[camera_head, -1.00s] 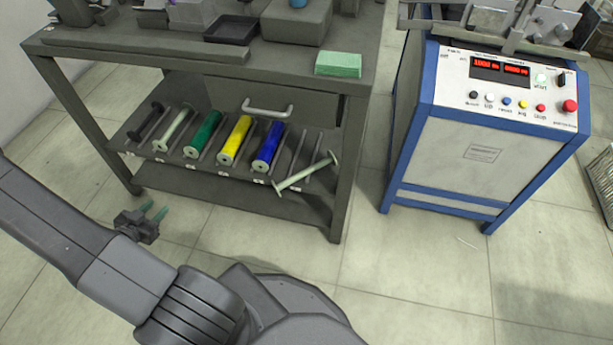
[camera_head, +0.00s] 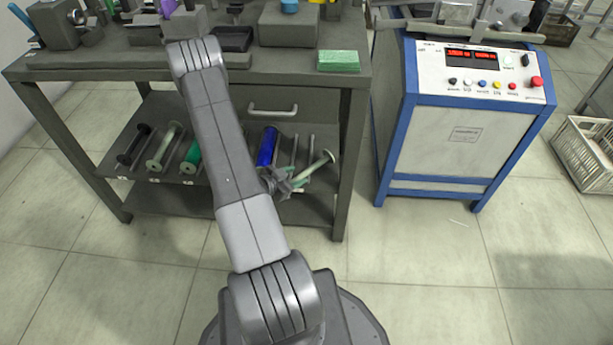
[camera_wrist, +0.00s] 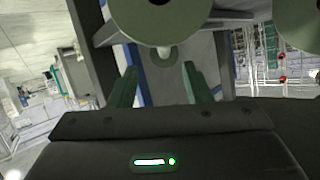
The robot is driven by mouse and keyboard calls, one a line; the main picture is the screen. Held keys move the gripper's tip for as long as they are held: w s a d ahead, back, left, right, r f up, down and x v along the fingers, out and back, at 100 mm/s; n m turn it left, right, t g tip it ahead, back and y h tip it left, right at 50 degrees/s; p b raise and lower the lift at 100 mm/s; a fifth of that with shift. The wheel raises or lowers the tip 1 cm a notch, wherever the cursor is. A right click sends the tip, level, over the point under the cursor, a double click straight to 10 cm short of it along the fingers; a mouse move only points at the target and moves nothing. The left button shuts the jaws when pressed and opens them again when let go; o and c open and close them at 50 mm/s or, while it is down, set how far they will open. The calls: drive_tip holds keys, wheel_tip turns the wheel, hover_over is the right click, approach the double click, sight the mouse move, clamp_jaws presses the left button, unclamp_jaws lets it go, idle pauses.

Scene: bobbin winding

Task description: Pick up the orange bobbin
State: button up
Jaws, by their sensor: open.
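No orange bobbin shows in any view. My gripper (camera_head: 287,183) is open at the front right of the rack shelf, close to the lower end of a tilted pale bobbin (camera_head: 315,167). Its green fingers (camera_wrist: 160,85) stand apart in the wrist view. A round olive flange (camera_wrist: 160,14) fills the top middle there, above and beyond the fingertips, with a small pale knob below it. Nothing is visibly held. On the shelf are a blue bobbin (camera_head: 267,147), a green bobbin (camera_head: 192,156), a pale bobbin (camera_head: 164,149) and a black bobbin (camera_head: 134,146).
The grey workbench (camera_head: 290,75) carries a green block (camera_head: 338,61) and a black tray (camera_head: 233,40). A blue-framed machine (camera_head: 465,130) stands to the right, with a white crate (camera_head: 590,155) beyond. My arm covers part of the shelf. Floor in front is clear.

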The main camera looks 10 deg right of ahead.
sight(309, 169)
drive_tip(key=shift+x, duration=1.1)
drive_tip(key=b+x, duration=0.2)
drive_tip(key=x, duration=0.2)
drive_tip(key=shift+w+f, duration=0.15)
drive_tip(key=shift+w, duration=0.2)
drive_tip(key=shift+w+d, duration=0.25)
drive_tip(key=shift+d, duration=0.1)
drive_tip(key=shift+c, duration=0.5)
clamp_jaws()
